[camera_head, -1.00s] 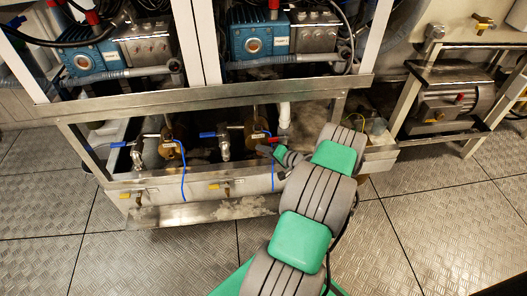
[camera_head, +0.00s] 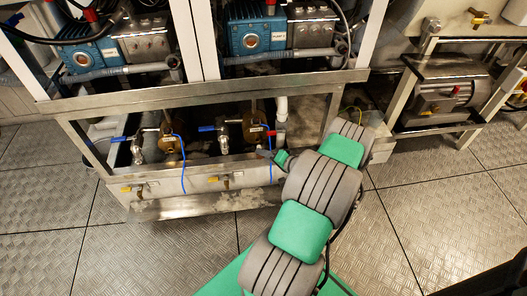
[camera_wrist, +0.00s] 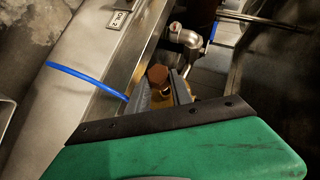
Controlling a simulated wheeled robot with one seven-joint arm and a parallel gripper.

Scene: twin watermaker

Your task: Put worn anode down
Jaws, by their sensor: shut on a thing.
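My gripper (camera_wrist: 165,88) is shut on the worn anode, whose brown hexagonal head (camera_wrist: 157,74) and brass-coloured part below show between the dark fingers in the wrist view. The rest of the anode is hidden by the fingers and the green gripper body. In the head view my gripper (camera_head: 268,155) is small and partly behind my arm, in front of the lower right of the pump frame. The anode cannot be made out there.
The steel frame (camera_head: 210,97) holds two blue pumps (camera_head: 94,46) above valves with blue handles (camera_head: 207,128). A motor (camera_head: 440,100) stands right. The plate floor (camera_head: 190,255) in front is clear.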

